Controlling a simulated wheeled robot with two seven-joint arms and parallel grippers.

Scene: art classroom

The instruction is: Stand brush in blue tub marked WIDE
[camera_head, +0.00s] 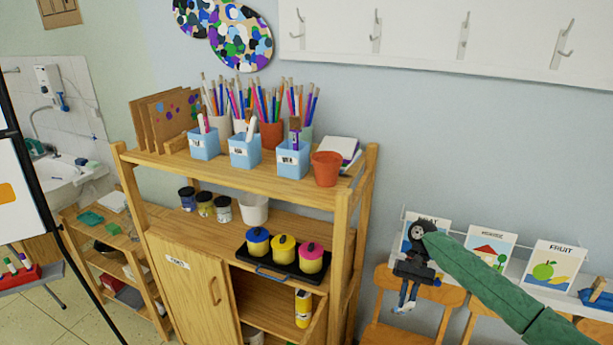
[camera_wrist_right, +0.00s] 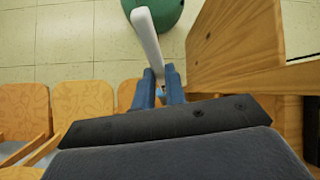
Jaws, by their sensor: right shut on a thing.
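Three light blue tubs stand in a row on the top shelf: a left one (camera_head: 204,146), a middle one (camera_head: 244,153) and a right one (camera_head: 293,163). Each has a white label, too small to read surely, and a brush stands in each. My right gripper (camera_head: 407,294) points down in front of the chairs, right of the shelf unit and well below the tubs. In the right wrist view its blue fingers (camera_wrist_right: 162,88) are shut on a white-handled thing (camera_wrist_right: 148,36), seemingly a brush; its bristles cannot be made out. My left gripper is out of view.
The wooden shelf unit (camera_head: 358,215) stands left of my right arm. An orange pot (camera_head: 326,169) sits beside the right tub, and pots of pencils and brushes stand behind the tubs. Wooden chairs (camera_head: 385,333) and picture cards (camera_head: 490,245) lie along the wall.

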